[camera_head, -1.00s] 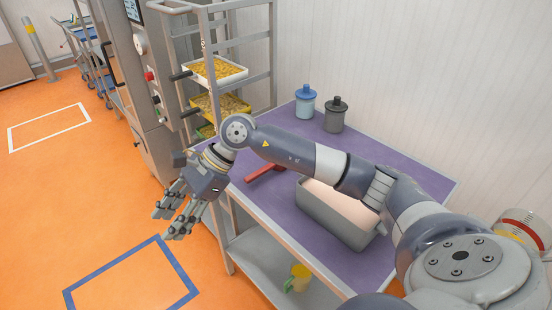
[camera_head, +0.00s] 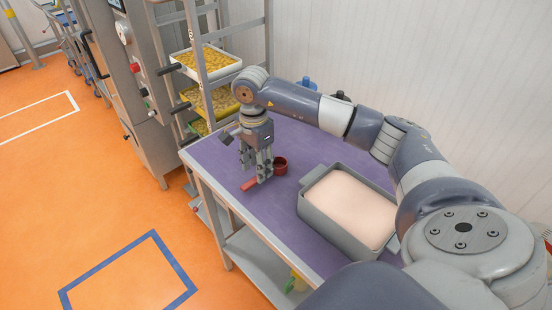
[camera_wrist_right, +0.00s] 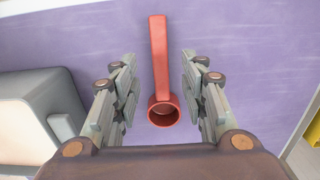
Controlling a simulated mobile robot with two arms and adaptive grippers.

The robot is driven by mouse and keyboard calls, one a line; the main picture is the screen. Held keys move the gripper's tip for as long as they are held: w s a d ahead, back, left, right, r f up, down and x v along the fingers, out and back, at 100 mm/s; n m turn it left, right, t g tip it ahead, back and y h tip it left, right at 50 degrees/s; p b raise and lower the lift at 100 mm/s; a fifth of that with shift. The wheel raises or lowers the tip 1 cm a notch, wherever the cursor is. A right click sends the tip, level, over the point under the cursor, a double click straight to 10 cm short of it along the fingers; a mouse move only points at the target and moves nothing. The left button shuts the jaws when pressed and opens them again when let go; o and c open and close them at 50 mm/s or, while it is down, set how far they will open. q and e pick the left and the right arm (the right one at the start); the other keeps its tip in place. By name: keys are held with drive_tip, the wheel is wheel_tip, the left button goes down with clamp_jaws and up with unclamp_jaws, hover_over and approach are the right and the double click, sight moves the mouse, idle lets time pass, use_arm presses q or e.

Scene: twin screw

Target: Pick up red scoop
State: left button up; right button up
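The red scoop (camera_head: 280,166) lies on the purple table top (camera_head: 215,160), left of the grey bin. In the head view my right gripper (camera_head: 257,180) points down over it and hides part of its handle. In the right wrist view the scoop (camera_wrist_right: 160,72) lies between the two open finger groups of my right gripper (camera_wrist_right: 158,82), its round cup near the palm and its handle pointing away. Gaps show on both sides, so the fingers do not touch it in that view. My left gripper is not in view.
A grey bin (camera_head: 316,213) of pale powder stands on the table right of the scoop. A metal rack with yellow-filled trays (camera_head: 205,62) stands behind the table's left end. Blue and dark containers behind my arm are mostly hidden. Table space around the scoop is clear.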

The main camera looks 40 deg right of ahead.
drive_tip(key=f, duration=0.1)
drive_tip(key=f+p, duration=0.2)
drive_tip(key=f, duration=0.1)
drive_tip(key=shift+d+f, duration=0.1)
drive_tip(key=shift+d, duration=0.25)
drive_tip(key=shift+f, duration=0.4)
drive_tip(key=shift+w, duration=0.1)
drive_tip(key=shift+c, duration=0.6)
clamp_jaws()
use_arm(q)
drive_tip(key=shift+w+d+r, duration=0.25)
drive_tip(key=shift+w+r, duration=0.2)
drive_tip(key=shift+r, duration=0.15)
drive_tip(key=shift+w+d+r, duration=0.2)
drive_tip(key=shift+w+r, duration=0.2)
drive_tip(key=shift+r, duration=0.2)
